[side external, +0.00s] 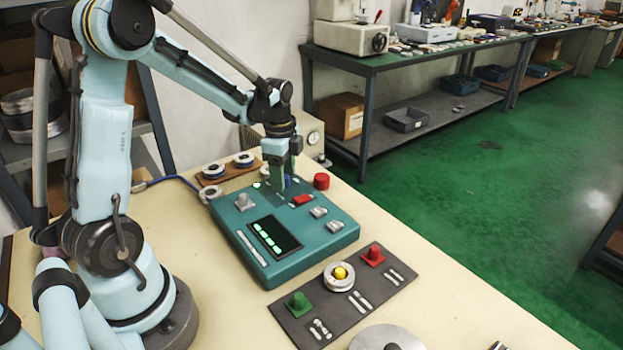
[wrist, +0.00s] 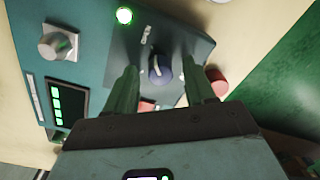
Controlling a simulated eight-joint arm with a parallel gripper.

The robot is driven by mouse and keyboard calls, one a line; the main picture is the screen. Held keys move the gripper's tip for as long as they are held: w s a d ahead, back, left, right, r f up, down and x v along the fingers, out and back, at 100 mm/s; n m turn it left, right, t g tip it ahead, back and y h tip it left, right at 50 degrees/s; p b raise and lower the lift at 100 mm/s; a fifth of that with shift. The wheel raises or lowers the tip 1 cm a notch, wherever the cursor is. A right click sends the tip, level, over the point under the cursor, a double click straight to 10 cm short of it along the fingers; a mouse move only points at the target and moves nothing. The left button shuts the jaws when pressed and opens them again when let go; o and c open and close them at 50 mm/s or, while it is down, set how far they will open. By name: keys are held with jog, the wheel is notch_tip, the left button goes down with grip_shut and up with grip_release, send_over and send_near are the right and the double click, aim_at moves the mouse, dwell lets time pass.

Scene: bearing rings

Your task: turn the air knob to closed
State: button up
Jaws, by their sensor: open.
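A dark blue round knob (wrist: 160,70) with a pale pointer line sits on the teal control box (side external: 290,262). In the wrist view the pointer aims up and slightly left, toward a small pale label (wrist: 146,33); I cannot read it. I take this blue knob as the air knob, but no legible label confirms it. My gripper (wrist: 160,66) is open, with one green finger on each side of the knob; whether they touch it I cannot tell. In the side view my gripper (side external: 284,182) points down at the box's far end, mostly hiding the knob.
The box also carries a grey knob (side external: 245,203), a lit display (side external: 274,237), a red button (side external: 302,200) and a green lamp (wrist: 124,15). A red cylinder (side external: 321,181) stands close by. A dark panel (side external: 325,308) with coloured posts lies in front.

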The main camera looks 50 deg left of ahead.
grip_shut()
jog(key=shift+n, duration=0.3)
jog(key=n, duration=0.3)
jog(key=shift+n, duration=0.3)
jog(key=n, duration=0.4)
jog(key=shift+n, duration=0.3)
jog(key=n, duration=0.4)
jog(key=shift+n+g, duration=0.3)
jog(key=shift+n, duration=2.2)
